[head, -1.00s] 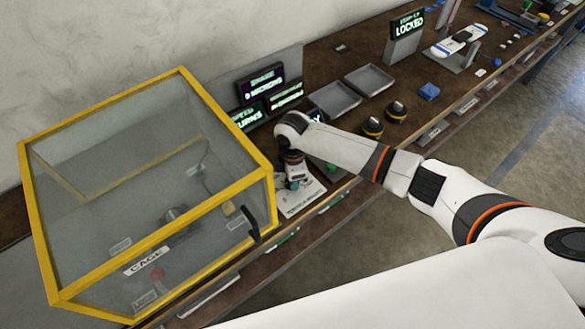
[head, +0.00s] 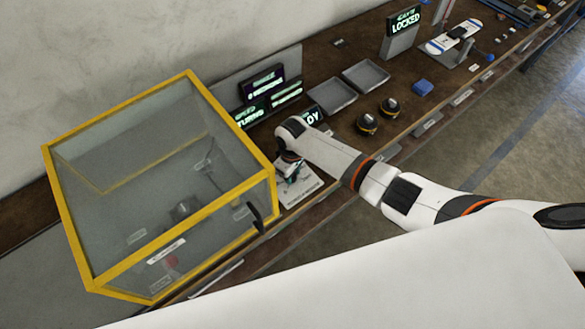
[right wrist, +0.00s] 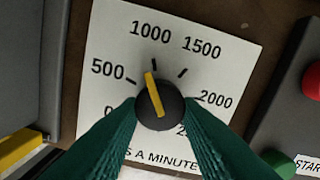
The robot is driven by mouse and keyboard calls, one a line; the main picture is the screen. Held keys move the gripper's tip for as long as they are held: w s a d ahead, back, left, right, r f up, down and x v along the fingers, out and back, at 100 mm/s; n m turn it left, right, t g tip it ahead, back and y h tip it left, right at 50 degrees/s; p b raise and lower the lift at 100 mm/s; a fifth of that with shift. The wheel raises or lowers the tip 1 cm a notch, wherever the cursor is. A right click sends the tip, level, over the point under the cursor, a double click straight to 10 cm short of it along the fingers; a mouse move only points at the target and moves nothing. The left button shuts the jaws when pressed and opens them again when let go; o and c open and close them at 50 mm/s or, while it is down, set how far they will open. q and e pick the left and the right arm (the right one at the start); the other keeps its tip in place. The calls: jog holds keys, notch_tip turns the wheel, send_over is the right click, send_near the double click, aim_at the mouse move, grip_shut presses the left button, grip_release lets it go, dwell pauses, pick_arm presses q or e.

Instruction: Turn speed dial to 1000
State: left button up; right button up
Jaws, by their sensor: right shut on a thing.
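The speed dial (right wrist: 159,107) is a round black knob with a yellow pointer bar on a white card (right wrist: 205,45) marked 0, 500, 1000, 1500, 2000 and a part-hidden higher number. The pointer tip is up and slightly left, between the 500 and 1000 ticks and close to the 1000 one. My right gripper (right wrist: 162,108) is shut on the dial, its green fingers on either side of it. They hide part of the card's lower scale. In the head view, the right gripper (head: 290,168) is over the card, and the dial is hidden. My left gripper is out of view.
A yellow-framed clear cage (head: 160,265) stands left of the gripper. A grey panel with a red button (right wrist: 313,80) and a green button (right wrist: 280,163) is right of the card. Dark displays (head: 262,85), grey trays (head: 366,78) and two dark round knobs (head: 367,123) sit farther along the bench.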

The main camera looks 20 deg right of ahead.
jog(key=shift+a+r+m+p, duration=0.1)
jog(key=shift+m+p, duration=0.2)
jog(key=shift+m, duration=0.4)
jog(key=o, duration=1)
notch_tip(320, 180, up, 12)
jog(key=shift+f+b, duration=0.1)
jog(key=shift+b, duration=1.15)
